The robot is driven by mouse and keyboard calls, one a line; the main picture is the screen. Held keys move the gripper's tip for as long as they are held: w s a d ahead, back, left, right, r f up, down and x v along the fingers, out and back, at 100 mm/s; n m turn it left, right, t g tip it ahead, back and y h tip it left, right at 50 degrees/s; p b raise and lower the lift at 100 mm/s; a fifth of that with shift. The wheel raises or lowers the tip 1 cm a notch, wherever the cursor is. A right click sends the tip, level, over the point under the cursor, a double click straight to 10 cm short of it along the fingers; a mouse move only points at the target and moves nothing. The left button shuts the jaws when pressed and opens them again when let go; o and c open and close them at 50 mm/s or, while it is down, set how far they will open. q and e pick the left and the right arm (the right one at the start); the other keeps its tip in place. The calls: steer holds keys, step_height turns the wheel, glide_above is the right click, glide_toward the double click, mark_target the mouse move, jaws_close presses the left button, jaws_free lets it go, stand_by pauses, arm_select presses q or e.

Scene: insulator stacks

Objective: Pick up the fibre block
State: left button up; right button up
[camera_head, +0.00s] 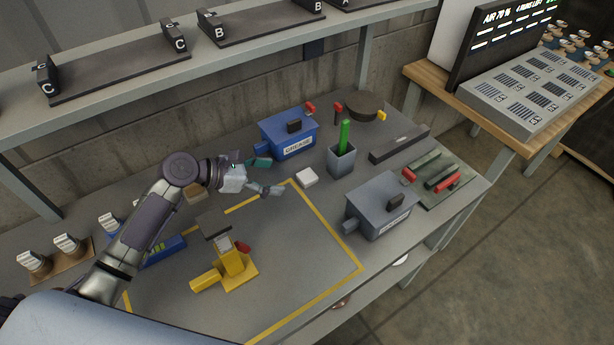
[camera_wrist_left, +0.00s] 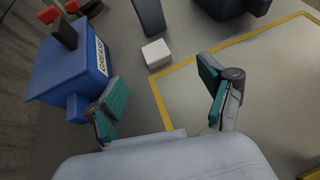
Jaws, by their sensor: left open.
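A small white block (camera_head: 307,177), which I take to be the fibre block, lies on the grey bench at the back edge of the yellow taped outline. It also shows in the left wrist view (camera_wrist_left: 156,54), beyond and between my fingertips. My left gripper (camera_head: 266,176) is open and empty, with its teal-padded fingers spread. It is to the left of the white block and apart from it. In the left wrist view, the gripper (camera_wrist_left: 162,84) faces the block. My right gripper is not in view.
A blue GREASE box (camera_head: 290,134) stands close by the left gripper's far finger. A grey cup (camera_head: 341,160) with a green item and a grey box (camera_head: 380,207) are to the right. A yellow fixture (camera_head: 234,267) stands inside the taped outline. A shelf (camera_head: 120,92) runs behind.

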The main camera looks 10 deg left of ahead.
mark_target(307, 176)
arm_select(q)
steer(key=x, duration=0.4)
steer(key=shift+w+d, duration=0.15)
steer(key=shift+w+d+f, duration=0.1)
steer(key=shift+f, duration=0.1)
steer(key=shift+w+d+f, duration=0.4)
steer(key=shift+w+d, duration=0.1)
steer(key=shift+w, duration=0.1)
steer(key=x, duration=0.3)
steer(key=shift+w+f, duration=0.15)
steer(key=shift+w, duration=0.05)
steer(key=shift+d, duration=0.1)
steer(key=shift+c, duration=1.1)
steer(key=c, duration=0.9)
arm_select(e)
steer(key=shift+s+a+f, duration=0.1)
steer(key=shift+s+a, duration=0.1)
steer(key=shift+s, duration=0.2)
